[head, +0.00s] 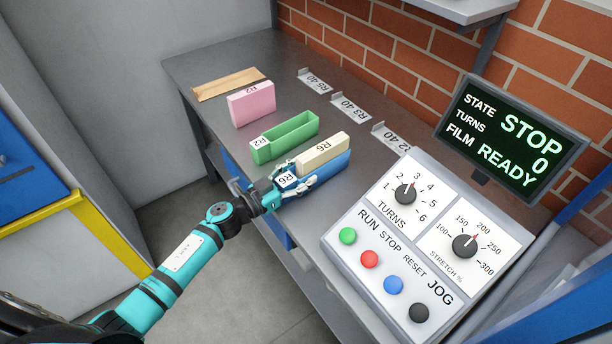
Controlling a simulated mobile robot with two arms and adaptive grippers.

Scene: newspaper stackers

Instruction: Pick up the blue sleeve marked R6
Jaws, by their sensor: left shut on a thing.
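The blue sleeve marked R6 (328,168) lies on the grey bench near its front edge. Its R6 label (288,180) faces the front edge, between the fingers of my left gripper (298,183). The gripper is shut on this labelled end, and its fingers hide part of the sleeve. A cream block marked R6 (322,151) sits in the blue sleeve and stands above its rim. I cannot tell whether the sleeve is clear of the bench top. My right gripper is not in view.
An empty green sleeve marked R2 (285,138) stands close by on the left. A pink block (251,104) and a brown flat piece (229,84) lie farther back. A control panel (420,240) and a screen reading STOP (512,135) stand on the right. Small label stands (350,108) line the wall side.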

